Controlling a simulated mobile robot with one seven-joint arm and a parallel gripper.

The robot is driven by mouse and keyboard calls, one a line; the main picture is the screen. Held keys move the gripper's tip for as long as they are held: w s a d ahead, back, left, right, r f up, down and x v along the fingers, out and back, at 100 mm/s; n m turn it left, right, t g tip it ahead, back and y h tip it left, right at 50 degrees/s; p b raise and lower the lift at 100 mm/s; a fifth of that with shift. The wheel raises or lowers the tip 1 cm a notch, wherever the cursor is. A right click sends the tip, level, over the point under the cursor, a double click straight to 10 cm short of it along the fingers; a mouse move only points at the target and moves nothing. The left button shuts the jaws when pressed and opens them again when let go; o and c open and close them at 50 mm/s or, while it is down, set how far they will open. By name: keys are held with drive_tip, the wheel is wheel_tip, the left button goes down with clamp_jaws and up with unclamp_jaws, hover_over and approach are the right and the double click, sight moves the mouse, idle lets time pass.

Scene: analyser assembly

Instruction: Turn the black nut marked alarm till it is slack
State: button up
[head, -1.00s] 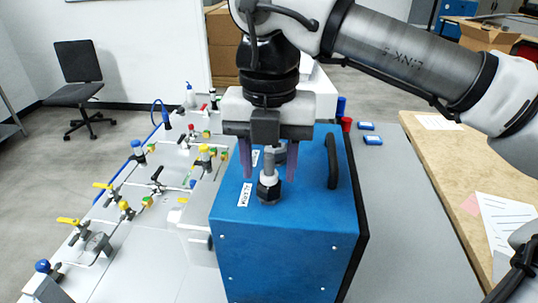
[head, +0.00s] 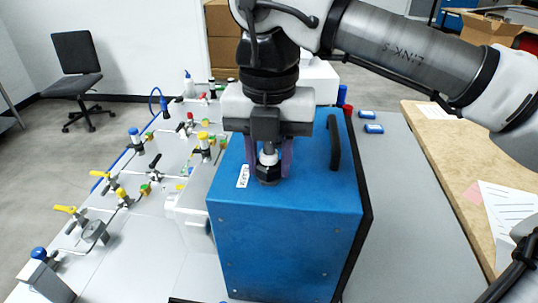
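The blue analyser box (head: 285,245) stands on the grey bench. A black nut (head: 267,174) sits on a pale upright fitting on its top, with a small white label (head: 242,176) to its left. The label's print is too small to read surely. My gripper (head: 268,168) points down over the box, its two purple fingers close in on either side of the nut. The fingers appear shut on the nut. My gripper body hides the upper part of the fitting and whatever stands behind it.
A black handle (head: 334,143) rises from the box top, right of my gripper. Valves and pipes (head: 122,198) fill the panel at left. Two small blue items (head: 372,128) lie on the bench at right, where the surface is otherwise mostly clear.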

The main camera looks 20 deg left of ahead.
drive_tip(key=shift+r+n, duration=0.1)
drive_tip(key=shift+n, duration=0.9)
drive_tip(key=shift+c, duration=0.3)
drive_tip(key=n+p, duration=0.1)
drive_tip(key=n, duration=0.3)
drive_tip(key=shift+n, duration=0.3)
drive_tip(key=n, duration=0.6)
drive_tip(key=shift+p, duration=0.4)
drive_tip(key=n, duration=0.5)
drive_tip(key=shift+n, duration=0.4)
drive_tip(key=n+p, duration=0.1)
drive_tip(key=n, duration=0.4)
drive_tip(key=shift+n+p, duration=0.3)
drive_tip(key=shift+n, duration=0.1)
drive_tip(key=o, duration=0.9)
